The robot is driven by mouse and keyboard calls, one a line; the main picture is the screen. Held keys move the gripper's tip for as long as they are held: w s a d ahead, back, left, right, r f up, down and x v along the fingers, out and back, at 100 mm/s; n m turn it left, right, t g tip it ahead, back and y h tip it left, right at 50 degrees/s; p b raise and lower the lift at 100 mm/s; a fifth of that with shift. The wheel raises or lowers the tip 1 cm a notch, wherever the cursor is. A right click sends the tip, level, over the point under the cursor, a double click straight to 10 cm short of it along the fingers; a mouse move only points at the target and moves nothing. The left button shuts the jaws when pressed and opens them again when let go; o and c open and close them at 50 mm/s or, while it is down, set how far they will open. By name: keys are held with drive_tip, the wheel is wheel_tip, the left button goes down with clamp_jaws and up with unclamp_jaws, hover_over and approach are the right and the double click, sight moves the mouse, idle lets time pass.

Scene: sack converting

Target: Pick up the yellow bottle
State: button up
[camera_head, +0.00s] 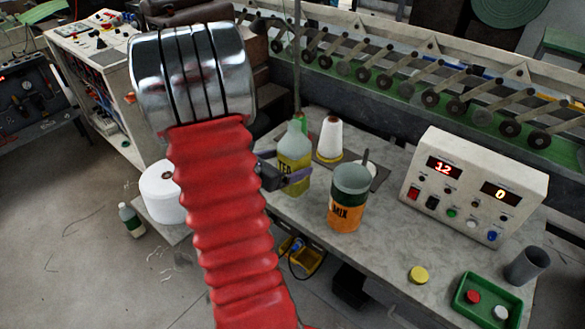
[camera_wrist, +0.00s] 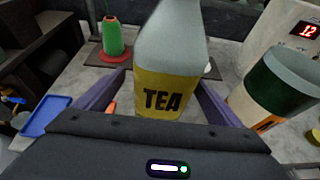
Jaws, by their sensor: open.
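The yellow bottle (camera_head: 294,152) stands upright on the grey table, with a pale translucent top and a yellow lower part. In the wrist view the bottle (camera_wrist: 168,70) is close and central, its yellow part reading TEA; its top is cut off by the frame. My gripper (camera_head: 283,168) is low beside the bottle in the head view. In the wrist view its two purple fingers are spread, one on each side of the bottle, with no clear contact visible.
An orange-labelled MIX container (camera_head: 346,205) with a stick stands close on the right. A white cone (camera_head: 330,138) and a green cone (camera_wrist: 113,38) stand behind. A control box (camera_head: 473,188), green tray (camera_head: 468,301) and grey cup (camera_head: 527,265) are farther right. A blue tray (camera_wrist: 45,116) lies left.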

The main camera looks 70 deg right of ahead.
drive_tip(key=shift+s+d+f, duration=0.2)
drive_tip(key=shift+d+f, duration=0.05)
drive_tip(key=shift+d, duration=0.15)
drive_tip(key=shift+x, duration=2.65)
drive_tip(key=shift+a+f, duration=0.1)
drive_tip(key=shift+f, duration=0.05)
drive_tip(key=shift+c, duration=0.3)
drive_tip(key=c, duration=1.2)
drive_tip(key=shift+r, duration=5)
